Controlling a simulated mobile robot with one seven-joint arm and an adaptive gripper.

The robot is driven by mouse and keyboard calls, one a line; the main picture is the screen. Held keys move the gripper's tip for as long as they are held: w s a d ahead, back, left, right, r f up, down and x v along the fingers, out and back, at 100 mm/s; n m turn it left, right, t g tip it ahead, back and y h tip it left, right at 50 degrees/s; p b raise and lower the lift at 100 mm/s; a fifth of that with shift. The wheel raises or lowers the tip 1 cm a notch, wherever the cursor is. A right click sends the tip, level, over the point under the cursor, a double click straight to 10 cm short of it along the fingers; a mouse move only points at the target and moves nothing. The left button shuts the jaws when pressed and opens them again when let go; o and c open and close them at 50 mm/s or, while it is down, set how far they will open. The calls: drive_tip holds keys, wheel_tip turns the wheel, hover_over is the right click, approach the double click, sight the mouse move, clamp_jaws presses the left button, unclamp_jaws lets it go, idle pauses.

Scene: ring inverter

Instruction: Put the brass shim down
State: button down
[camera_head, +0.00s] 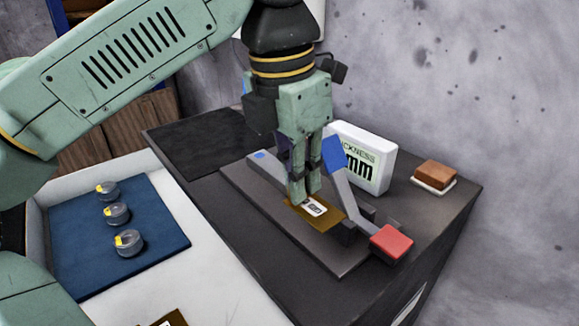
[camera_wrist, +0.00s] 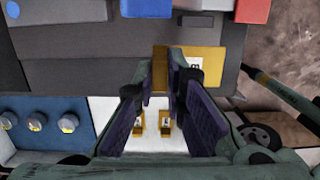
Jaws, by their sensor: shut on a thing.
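The brass shim (camera_head: 327,220) is a flat gold plate with a white printed label. It is at the tips of my gripper (camera_head: 305,192), just above or on the dark grey base plate (camera_head: 262,222); I cannot tell whether it touches. My gripper points down and is shut on the shim's edge. In the wrist view the shim (camera_wrist: 208,83) shows ahead of my gripper (camera_wrist: 163,72), partly hidden by the right finger.
A grey lever fixture with a red block (camera_head: 391,243) and a blue block (camera_head: 332,153) stands close beside my gripper. Behind are a white thickness display (camera_head: 372,172) and a brown block (camera_head: 435,175). A blue mat (camera_head: 80,242) holds three grey rings.

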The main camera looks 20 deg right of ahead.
drive_tip(key=p, duration=0.5)
hover_over(280, 168)
drive_tip(key=shift+s+a+f, duration=0.2)
drive_tip(key=shift+s+f, duration=0.05)
drive_tip(key=shift+f, duration=2.25)
drive_tip(key=shift+f, duration=0.15)
drive_tip(key=c, duration=1.7)
unclamp_jaws()
drive_tip(key=shift+o, duration=0.2)
wheel_tip(280, 168, up, 12)
drive_tip(key=a, duration=0.1)
drive_tip(key=shift+s+a+b, duration=0.25)
drive_tip(key=shift+a+b, duration=0.1)
drive_tip(key=shift+a, duration=0.05)
